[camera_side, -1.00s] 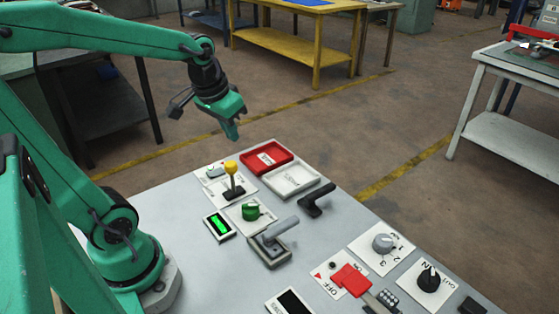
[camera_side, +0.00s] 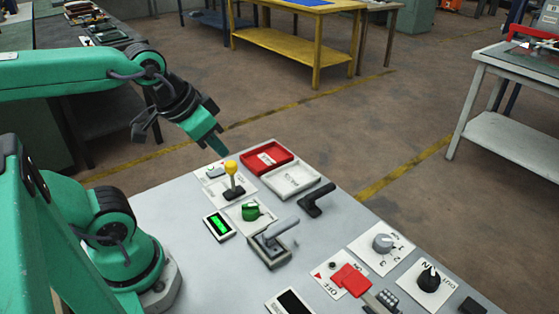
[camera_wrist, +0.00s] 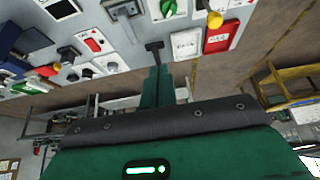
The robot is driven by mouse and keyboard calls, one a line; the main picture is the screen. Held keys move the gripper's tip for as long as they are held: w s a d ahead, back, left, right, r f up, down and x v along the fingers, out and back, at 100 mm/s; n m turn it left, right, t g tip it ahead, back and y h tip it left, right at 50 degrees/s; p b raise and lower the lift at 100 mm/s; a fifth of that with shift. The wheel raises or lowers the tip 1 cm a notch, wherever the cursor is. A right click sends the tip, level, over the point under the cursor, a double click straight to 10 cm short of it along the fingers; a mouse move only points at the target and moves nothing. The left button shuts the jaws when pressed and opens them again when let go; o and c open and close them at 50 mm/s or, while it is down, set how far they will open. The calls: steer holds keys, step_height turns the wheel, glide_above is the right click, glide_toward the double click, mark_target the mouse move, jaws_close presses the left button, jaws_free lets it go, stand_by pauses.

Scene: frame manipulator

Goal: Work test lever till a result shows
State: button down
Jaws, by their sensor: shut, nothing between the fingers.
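Several levers stand on the grey panel table (camera_side: 180,200), and I cannot read which is labelled test. A yellow-knobbed lever (camera_side: 231,168) stands upright on a white plate and also shows in the wrist view (camera_wrist: 214,19). A grey lever (camera_side: 281,229) sits in a square base, and a black handle (camera_side: 317,199) lies to its right, also in the wrist view (camera_wrist: 155,47). A small display (camera_side: 219,226) is lit green; another display (camera_side: 290,301) is dark. My gripper (camera_side: 219,148) is shut and empty, above the panel's far edge near the yellow knob, apart from it.
A red tray (camera_side: 267,158) and a white tray (camera_side: 291,180) sit behind the levers. A green knob (camera_side: 251,210) lies between the yellow lever and the grey lever. A red switch (camera_side: 351,280), a grey dial (camera_side: 384,243) and a black knob (camera_side: 429,279) are at right.

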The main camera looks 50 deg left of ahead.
steer(key=c, duration=2.1)
jaws_free()
steer(key=o, duration=0.7)
steer(key=shift+w, duration=0.1)
steer(key=o, duration=0.3)
steer(key=shift+w+a+f, duration=0.1)
steer(key=shift+w+a, duration=0.05)
steer(key=shift+o, duration=0.2)
steer(key=n+g, duration=0.2)
steer(key=g, duration=0.4)
glide_toward(230, 163)
step_height(230, 163, down, 6)
steer(key=shift+f, duration=0.35)
steer(key=shift+f, duration=3.9)
